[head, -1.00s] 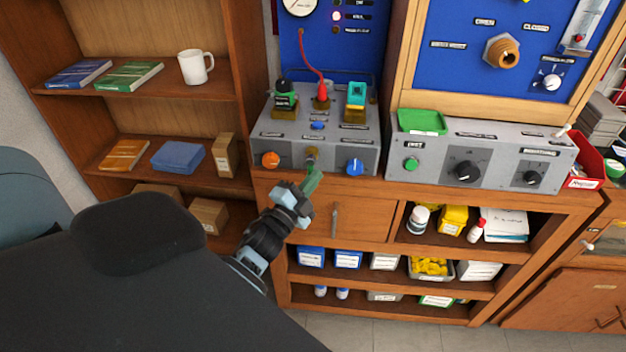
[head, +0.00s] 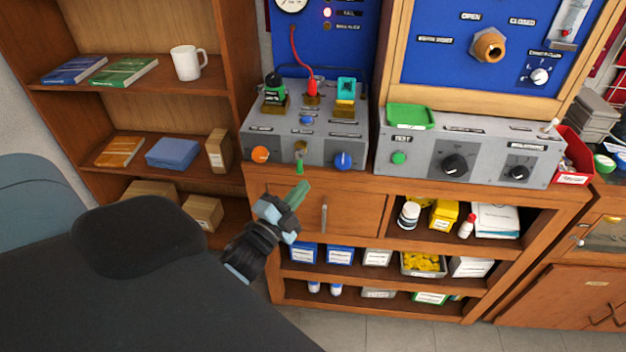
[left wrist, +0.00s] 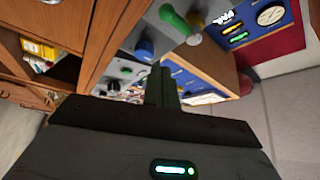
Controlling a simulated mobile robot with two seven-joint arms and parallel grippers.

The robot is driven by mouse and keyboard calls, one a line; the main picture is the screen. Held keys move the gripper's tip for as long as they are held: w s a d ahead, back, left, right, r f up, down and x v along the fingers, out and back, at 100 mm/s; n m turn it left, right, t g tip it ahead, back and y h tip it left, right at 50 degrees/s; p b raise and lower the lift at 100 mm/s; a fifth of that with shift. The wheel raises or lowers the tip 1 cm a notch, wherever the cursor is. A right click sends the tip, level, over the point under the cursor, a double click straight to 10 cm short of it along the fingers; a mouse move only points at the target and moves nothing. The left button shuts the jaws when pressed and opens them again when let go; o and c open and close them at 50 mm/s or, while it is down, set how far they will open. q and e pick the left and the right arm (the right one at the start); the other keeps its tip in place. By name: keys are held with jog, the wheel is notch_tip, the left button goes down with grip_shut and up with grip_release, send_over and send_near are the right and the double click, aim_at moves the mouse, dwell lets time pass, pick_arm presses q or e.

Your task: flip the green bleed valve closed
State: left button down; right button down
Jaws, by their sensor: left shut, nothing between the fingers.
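The green bleed valve (head: 299,166) is on the front face of the grey bench box, between an orange knob and a blue knob. Its short green handle points downward below a brass fitting. In the left wrist view the green handle (left wrist: 174,19) shows at the top, beyond my fingertips. My left gripper (head: 301,188) is shut and empty, its green fingers just below the valve and apart from it, in front of the wooden drawer. Its fingers also show in the left wrist view (left wrist: 162,75). My right gripper is in neither view.
The orange knob (head: 260,154) and blue knob (head: 343,160) flank the valve closely. A second grey box (head: 470,150) with dials stands to the right. A drawer handle (head: 324,216) sticks out below. A bookshelf with a white mug (head: 187,63) is at left.

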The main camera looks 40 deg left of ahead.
pick_arm(q)
jog(key=v, duration=0.3)
jog(key=shift+s+r, duration=0.35)
jog(key=shift+s, duration=0.1)
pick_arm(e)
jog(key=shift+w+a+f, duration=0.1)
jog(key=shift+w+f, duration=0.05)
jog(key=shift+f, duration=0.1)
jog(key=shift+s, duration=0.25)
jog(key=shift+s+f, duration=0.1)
